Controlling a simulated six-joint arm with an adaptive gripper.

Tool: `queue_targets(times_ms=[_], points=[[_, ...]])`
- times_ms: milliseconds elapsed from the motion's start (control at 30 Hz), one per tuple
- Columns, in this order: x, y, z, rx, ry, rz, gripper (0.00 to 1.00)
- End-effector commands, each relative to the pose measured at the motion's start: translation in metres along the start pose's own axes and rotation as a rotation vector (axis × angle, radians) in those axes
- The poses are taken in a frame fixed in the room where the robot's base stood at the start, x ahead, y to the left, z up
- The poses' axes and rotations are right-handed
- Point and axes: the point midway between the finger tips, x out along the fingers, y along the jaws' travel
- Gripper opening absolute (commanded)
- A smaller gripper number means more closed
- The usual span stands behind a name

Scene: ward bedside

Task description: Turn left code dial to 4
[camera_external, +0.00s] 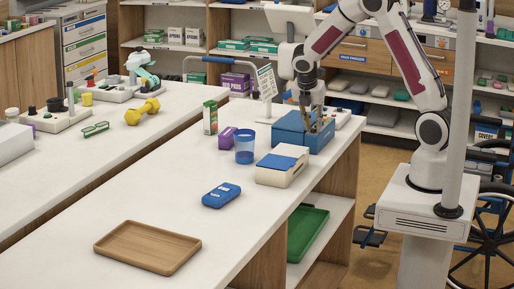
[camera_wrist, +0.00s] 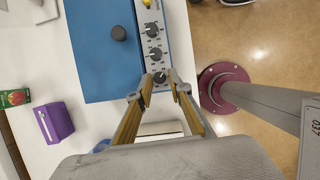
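A blue box (camera_external: 290,128) stands on the white counter. In the wrist view its blue top (camera_wrist: 100,50) borders a light panel strip with three dark round dials in a row: the far dial (camera_wrist: 152,30), the middle dial (camera_wrist: 155,53) and the near dial (camera_wrist: 160,77). My gripper (camera_wrist: 160,82) is open, with its two brass-coloured fingers on either side of the near dial. I cannot tell whether they touch it. The dial numbers are too small to read. In the external view my gripper (camera_external: 314,124) points down at the box and partly hides its panel.
A white box with a blue lid (camera_external: 280,170), a blue cup (camera_external: 244,148) and a purple box (camera_external: 227,138) stand close by. A blue device (camera_external: 221,195) and a wooden tray (camera_external: 148,247) lie on the counter nearer the camera. A pole (camera_wrist: 255,100) stands right of the panel.

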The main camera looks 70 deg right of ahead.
Motion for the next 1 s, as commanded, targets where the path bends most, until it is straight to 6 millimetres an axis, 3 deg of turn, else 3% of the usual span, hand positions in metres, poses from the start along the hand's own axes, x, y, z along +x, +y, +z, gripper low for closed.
queue_targets(times_ms=[333,933,1000], points=[[0.000,-0.001,0.000,-0.076,0.001,0.033,0.21],[0.000,-0.005,0.001,-0.380,-0.001,0.159,0.21],[-0.011,-0.004,0.002,-0.376,-0.004,0.162,0.21]])
